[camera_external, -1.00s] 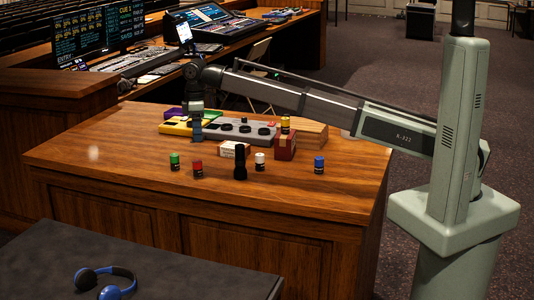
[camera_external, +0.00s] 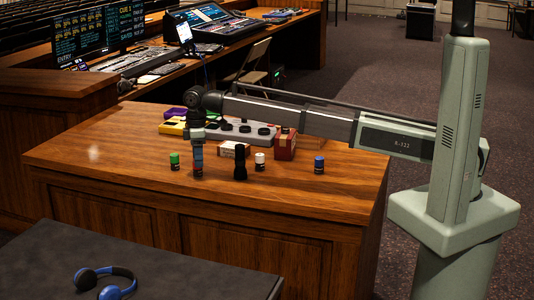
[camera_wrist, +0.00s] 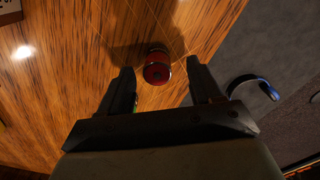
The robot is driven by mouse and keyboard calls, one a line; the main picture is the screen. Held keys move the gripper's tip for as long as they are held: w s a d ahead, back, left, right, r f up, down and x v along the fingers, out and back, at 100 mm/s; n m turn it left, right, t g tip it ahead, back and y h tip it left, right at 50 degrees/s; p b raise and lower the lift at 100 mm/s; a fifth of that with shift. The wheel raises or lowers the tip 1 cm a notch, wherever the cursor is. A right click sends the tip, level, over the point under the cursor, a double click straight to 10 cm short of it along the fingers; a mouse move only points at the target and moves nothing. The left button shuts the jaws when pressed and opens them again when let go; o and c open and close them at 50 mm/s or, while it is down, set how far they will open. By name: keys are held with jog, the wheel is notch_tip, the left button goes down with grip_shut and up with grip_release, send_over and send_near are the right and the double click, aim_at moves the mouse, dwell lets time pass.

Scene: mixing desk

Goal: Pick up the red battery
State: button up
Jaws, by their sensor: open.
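The red battery (camera_wrist: 157,68) stands on the wooden desk and shows from above in the wrist view, between the tips of my gripper (camera_wrist: 159,70). The fingers are open, with a gap on each side of the battery. In the external view my gripper (camera_external: 198,158) points down over the battery's place at the front of the desk and hides most of it. I cannot tell the exact height of the fingertips above the desk.
A green battery (camera_external: 174,161) stands close on the left. A black flashlight (camera_external: 240,163), a white battery (camera_external: 260,161) and a blue battery (camera_external: 319,165) stand to the right. Boxes and a grey device (camera_external: 240,133) lie behind. The desk's left part is clear.

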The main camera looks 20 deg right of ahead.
jog(key=shift+w+a+f, duration=0.1)
jog(key=shift+a+f, duration=0.05)
jog(key=shift+f, duration=1.05)
jog(key=shift+w+a+f, duration=0.1)
jog(key=shift+f, duration=1.05)
jog(key=shift+c, duration=0.3)
grip_shut()
jog(key=shift+r, duration=0.1)
